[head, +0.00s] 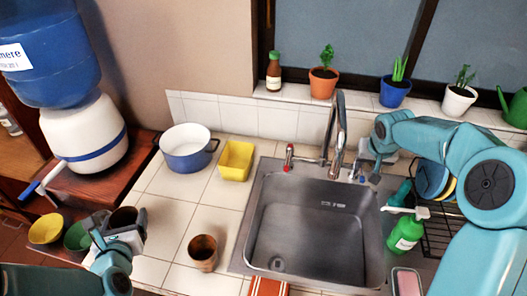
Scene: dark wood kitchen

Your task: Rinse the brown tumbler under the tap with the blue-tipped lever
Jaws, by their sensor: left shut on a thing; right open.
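My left gripper (112,232) is at the lower left, shut on a dark brown cup (123,217) that it partly hides. Another brown tumbler (203,253) stands upright on the tiled counter, left of the sink. The tap (337,135) rises behind the steel sink (318,225). A red-tipped lever (289,156) is on the tap's left and the blue-tipped lever (357,172) on its right. My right gripper (370,172) is open and points down just right of the blue-tipped lever. I cannot tell whether it touches the lever. No water stream shows.
A blue-white pot (187,148) and yellow container (236,161) stand behind the tumbler. Yellow (46,229) and green (77,236) bowls are beside my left gripper. A green soap bottle (405,233) and dish rack (437,235) crowd the sink's right. A water dispenser (85,130) stands left.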

